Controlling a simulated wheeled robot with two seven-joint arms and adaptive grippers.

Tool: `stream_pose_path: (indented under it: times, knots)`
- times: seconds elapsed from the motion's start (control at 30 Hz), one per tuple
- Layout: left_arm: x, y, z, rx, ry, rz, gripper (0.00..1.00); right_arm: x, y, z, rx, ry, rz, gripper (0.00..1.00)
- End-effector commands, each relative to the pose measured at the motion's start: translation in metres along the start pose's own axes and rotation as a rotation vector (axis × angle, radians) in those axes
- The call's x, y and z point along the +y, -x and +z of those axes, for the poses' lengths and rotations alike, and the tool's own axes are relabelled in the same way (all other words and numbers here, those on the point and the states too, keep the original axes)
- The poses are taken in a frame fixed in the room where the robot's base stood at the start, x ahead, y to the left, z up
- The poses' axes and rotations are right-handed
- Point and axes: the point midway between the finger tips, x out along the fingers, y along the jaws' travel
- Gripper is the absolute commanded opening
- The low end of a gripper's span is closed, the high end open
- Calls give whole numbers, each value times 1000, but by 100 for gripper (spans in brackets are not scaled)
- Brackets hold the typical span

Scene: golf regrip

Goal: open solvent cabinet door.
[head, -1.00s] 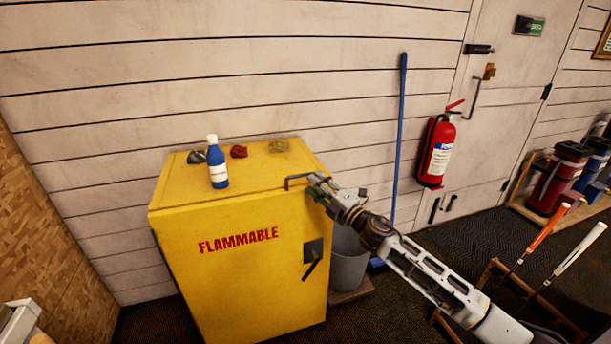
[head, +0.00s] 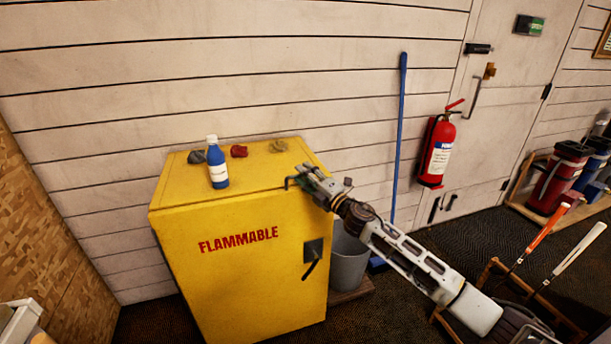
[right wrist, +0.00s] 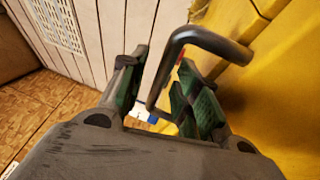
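The yellow solvent cabinet (head: 235,285) stands against the white plank wall, marked FLAMMABLE, and its front door looks shut. In the right wrist view the handle (right wrist: 205,36) passes between the two green-padded fingers of my right gripper (right wrist: 163,93). The fingers are apart, with gaps beside the bar. A black latch plate with a lever (head: 313,257) sits lower on the cabinet front. My left gripper is not in view.
A blue bottle (head: 217,164) and several small lumps, one of them red (head: 239,151), are on the cabinet top. A grey bin (head: 348,262), a blue pole (head: 400,130) and a red fire extinguisher (head: 438,150) stand to the right. Dark floor is partly free there.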

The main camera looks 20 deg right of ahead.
Motion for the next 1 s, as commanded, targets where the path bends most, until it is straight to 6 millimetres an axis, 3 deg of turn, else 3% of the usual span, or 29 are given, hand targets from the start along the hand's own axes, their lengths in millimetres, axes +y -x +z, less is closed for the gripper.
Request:
stream_pose_path:
  times: [0.33,0.6,1.0]
  knots:
    - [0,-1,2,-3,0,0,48,0,-1,0,0,0,-1,32]
    - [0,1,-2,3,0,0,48,0,-1,0,0,0,-1,0]
    - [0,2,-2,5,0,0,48,-1,-1,-1,-2,0,-1,0]
